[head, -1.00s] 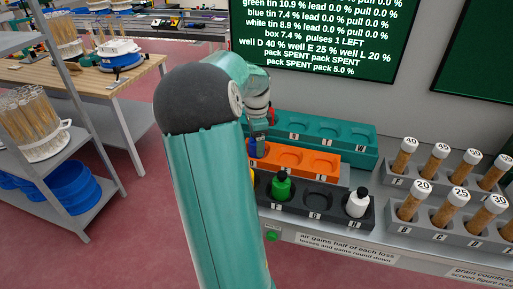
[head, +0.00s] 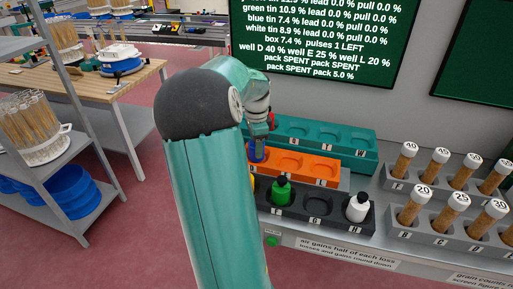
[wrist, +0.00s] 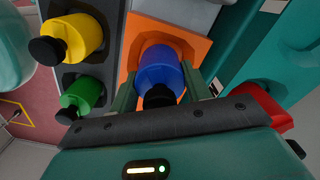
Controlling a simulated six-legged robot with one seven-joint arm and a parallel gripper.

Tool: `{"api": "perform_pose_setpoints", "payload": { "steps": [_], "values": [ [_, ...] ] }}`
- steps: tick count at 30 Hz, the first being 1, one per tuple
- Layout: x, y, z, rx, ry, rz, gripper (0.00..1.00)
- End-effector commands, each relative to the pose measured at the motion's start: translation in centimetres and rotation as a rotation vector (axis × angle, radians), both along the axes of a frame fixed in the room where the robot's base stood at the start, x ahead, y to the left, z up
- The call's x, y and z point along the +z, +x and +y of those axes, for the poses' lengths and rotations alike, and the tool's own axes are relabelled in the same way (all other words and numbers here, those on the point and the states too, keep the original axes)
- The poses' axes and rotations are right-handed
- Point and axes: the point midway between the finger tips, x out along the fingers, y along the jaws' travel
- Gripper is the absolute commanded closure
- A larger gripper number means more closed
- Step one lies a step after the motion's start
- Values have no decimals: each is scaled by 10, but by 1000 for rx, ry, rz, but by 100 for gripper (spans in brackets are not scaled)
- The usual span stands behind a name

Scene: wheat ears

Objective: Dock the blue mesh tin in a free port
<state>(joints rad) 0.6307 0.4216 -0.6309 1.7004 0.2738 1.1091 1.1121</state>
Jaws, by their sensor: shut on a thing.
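The blue mesh tin (wrist: 160,72), with a black cap, is between the two fingers of my gripper (wrist: 160,88) in the wrist view. My gripper is shut on it. The tin stands over the left end of the orange tray (head: 328,181); I cannot tell whether it is seated in a well or just above it. In the head view the blue tin (head: 258,151) shows partly beside my arm, below my wrist. Two open round wells of the orange tray show to its right. The dark rack (head: 302,213) in front has an empty round port between the green tin (head: 281,192) and white tin (head: 357,209).
A yellow tin (wrist: 76,38) stands in the dark rack beside the green one. The teal tray (head: 340,138) lies behind, with a red object (wrist: 262,108) near its left end. Racks of numbered tubes (head: 450,215) stand at the right. My arm hides the left side.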

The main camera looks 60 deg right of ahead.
Motion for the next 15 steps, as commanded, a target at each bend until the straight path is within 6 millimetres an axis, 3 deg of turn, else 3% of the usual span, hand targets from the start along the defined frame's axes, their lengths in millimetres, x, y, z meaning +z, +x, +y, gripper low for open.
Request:
{"api": "perform_pose_setpoints", "payload": {
  "steps": [5, 15],
  "values": [
    [26, 0, -1, 1, -5, -2, 84],
    [90, -18, 61, 3, -1, -5, 84]
  ]
}}
